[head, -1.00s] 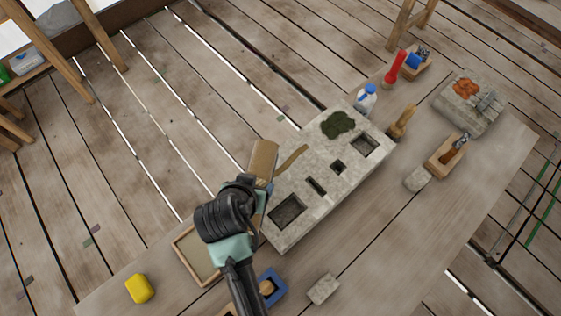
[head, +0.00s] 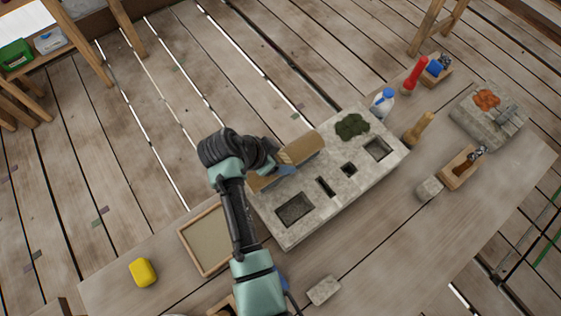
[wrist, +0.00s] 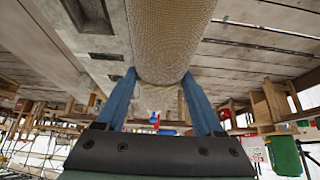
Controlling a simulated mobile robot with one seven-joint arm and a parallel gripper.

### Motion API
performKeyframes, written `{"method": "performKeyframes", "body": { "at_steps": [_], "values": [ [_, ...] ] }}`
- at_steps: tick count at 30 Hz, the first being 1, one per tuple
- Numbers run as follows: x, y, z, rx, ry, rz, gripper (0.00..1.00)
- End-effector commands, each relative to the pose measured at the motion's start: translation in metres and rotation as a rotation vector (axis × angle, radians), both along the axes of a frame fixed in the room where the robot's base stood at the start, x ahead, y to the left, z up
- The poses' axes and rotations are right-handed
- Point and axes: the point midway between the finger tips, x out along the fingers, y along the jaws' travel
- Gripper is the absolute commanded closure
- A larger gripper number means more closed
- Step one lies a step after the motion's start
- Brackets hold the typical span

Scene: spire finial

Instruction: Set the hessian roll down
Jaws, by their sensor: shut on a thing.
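The hessian roll (head: 303,147) is a tan, woven cylinder. My gripper (head: 284,170) is shut on it, with a blue finger on each side. In the wrist view the roll (wrist: 170,38) runs up and away between the fingertips (wrist: 163,80). In the head view it lies along the far-left long edge of the pale stone block (head: 332,205), over its top. I cannot tell whether the roll touches the stone.
The block has several dark recesses and a moss patch (head: 352,127). Around it on the bench (head: 400,240) are a bottle (head: 383,104), a wooden-handled tool (head: 418,129), a framed tray (head: 203,241), a yellow sponge (head: 143,272) and a small stone (head: 323,290).

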Motion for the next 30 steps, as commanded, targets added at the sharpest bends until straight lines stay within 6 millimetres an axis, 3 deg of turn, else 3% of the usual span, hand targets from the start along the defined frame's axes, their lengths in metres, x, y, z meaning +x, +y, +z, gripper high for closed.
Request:
{"method": "performKeyframes", "body": {
  "at_steps": [7, 18, 19, 24, 30],
  "values": [
    [0.000, 0.000, -0.030, -0.001, 0.002, 0.001, 1.00],
    [0.000, 0.000, -0.035, 0.000, 0.000, 0.001, 1.00],
    [-0.001, 0.000, -0.036, 0.000, 0.001, 0.002, 0.29],
    [-0.001, 0.000, -0.035, 0.000, 0.001, 0.002, 0.00],
    [-0.001, 0.000, -0.035, 0.000, 0.001, 0.002, 0.00]
  ]
}}
